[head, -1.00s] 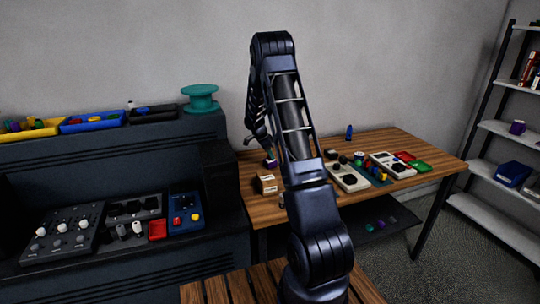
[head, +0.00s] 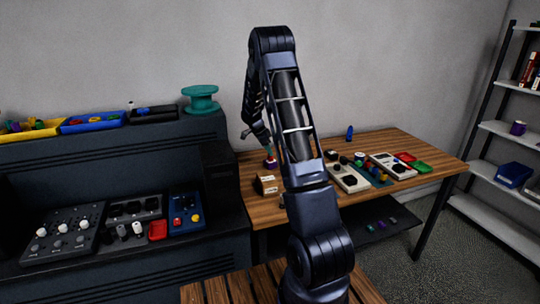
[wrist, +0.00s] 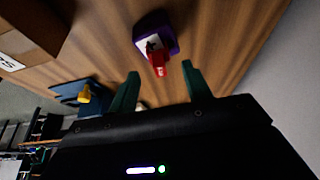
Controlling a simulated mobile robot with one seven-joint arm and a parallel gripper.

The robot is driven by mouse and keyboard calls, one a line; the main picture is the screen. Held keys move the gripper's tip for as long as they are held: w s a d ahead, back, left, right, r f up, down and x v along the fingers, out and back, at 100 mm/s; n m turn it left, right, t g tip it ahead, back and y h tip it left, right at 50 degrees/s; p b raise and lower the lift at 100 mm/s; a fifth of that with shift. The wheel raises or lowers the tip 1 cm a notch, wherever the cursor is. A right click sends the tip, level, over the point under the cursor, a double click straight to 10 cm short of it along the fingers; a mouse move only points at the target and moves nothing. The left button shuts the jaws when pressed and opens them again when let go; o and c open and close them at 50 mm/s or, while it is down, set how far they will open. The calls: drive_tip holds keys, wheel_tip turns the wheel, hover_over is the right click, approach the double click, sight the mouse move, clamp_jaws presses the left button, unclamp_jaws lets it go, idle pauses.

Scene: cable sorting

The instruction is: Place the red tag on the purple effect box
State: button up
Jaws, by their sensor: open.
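The purple effect box (wrist: 171,42) has a pale top panel and stands on the wooden table, at the top middle of the wrist view. It also shows, small, in the head view (head: 271,167), left of my arm. The red tag (wrist: 158,60) appears to rest against the box's pale panel, overlapping its near edge; exact contact is hard to tell. My gripper (wrist: 160,70) is open, its green fingers apart on either side of the tag's near end, with gaps to both. In the head view my gripper (head: 268,149) is just above the box.
A cardboard box (head: 267,185) with a white label stands close in front of the purple box. A blue box with a yellow knob (wrist: 83,95) is left of my fingers in the wrist view. Pale devices (head: 350,178) and coloured parts occupy the table's middle.

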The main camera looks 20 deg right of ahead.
drive_tip(key=v, duration=0.8)
drive_tip(key=s+a+r+n+t+y, duration=0.15)
drive_tip(key=s+r+n, duration=0.25)
drive_tip(key=s+r, duration=0.6)
drive_tip(key=s+a+r+n+t+y, duration=0.15)
drive_tip(key=s+r+n, duration=0.25)
drive_tip(key=s+r, duration=0.6)
drive_tip(key=s+a+n, duration=0.2)
drive_tip(key=s+n, duration=0.1)
drive_tip(key=s, duration=0.6)
drive_tip(key=s+a+f+n+t+y, duration=0.1)
drive_tip(key=s+n, duration=0.2)
drive_tip(key=s, duration=0.6)
drive_tip(key=s+a+n, duration=0.2)
drive_tip(key=s+n, duration=0.2)
drive_tip(key=s, duration=0.6)
drive_tip(key=shift+a+f+t, duration=0.15)
drive_tip(key=shift+a+t, duration=0.15)
